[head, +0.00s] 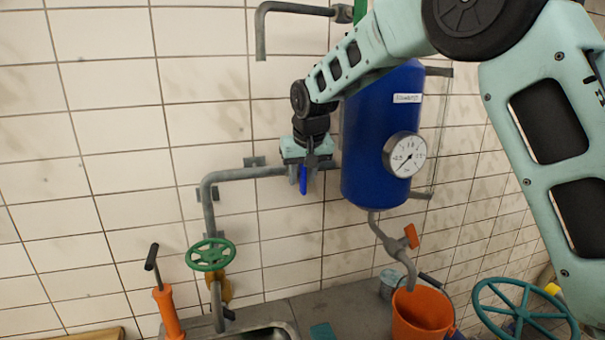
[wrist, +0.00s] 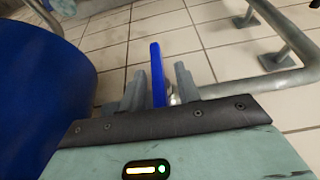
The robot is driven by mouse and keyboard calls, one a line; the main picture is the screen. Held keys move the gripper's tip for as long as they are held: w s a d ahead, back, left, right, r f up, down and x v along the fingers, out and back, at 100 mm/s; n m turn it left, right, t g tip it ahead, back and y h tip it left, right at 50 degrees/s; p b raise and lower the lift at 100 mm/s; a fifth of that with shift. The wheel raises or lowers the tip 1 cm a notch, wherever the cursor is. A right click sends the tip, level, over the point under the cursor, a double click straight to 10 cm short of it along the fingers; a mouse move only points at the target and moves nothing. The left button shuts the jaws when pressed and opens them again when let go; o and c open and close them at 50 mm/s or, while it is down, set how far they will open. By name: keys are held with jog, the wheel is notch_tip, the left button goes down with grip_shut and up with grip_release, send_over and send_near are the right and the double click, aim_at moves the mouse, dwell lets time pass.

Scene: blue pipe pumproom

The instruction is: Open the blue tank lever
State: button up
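The blue lever (head: 304,181) hangs down from the grey pipe just left of the blue tank (head: 370,140) in the head view. My gripper (head: 303,172) is at this lever, pointing at the pipe. In the wrist view the lever (wrist: 158,73) stands between the two grey fingers of my gripper (wrist: 160,88). Gaps show on both sides of the lever, the left one narrower. The fingers are open and do not appear to clamp it. The lever's joint with the pipe is mostly hidden by my gripper in the head view.
The grey pipe (head: 240,173) runs left from the lever along the tiled wall. A round gauge (head: 405,155) sits on the tank. Below are an orange-handled valve (head: 411,236), an orange bucket (head: 420,312) and a green handwheel (head: 211,255).

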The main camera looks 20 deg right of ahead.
grip_shut()
jog(key=shift+a+h, duration=0.1)
jog(key=shift+h, duration=0.3)
jog(key=h+b, duration=0.1)
jog(key=h, duration=0.1)
jog(key=shift+a+f+n+h, duration=0.1)
jog(key=shift+a+n+h, duration=0.05)
jog(key=shift+n+h, duration=0.2)
jog(key=n+h+b, duration=0.1)
jog(key=h+b, duration=0.1)
jog(key=h, duration=0.1)
jog(key=shift+f+t+h, duration=0.1)
jog(key=shift+t+h, duration=0.15)
jog(key=shift+t, duration=0.05)
jog(key=h+b, duration=0.2)
jog(key=h, duration=0.1)
jog(key=n+h+b, duration=0.1)
jog(key=h+b, duration=0.1)
jog(key=b, duration=0.1)
jog(key=shift+a+f+t+h, duration=0.1)
jog(key=shift+f+t+h, duration=0.1)
jog(key=shift+t+h, duration=0.15)
jog(key=n+h+b, duration=0.1)
jog(key=h+b, duration=0.1)
jog(key=shift+t+h+b, duration=0.25)
jog(key=shift+t+b, duration=0.1)
jog(key=shift+n+t+h+b, duration=0.35)
jog(key=shift+h+b, duration=0.15)
jog(key=shift+h, duration=0.1)
jog(key=shift+r, duration=0.15)
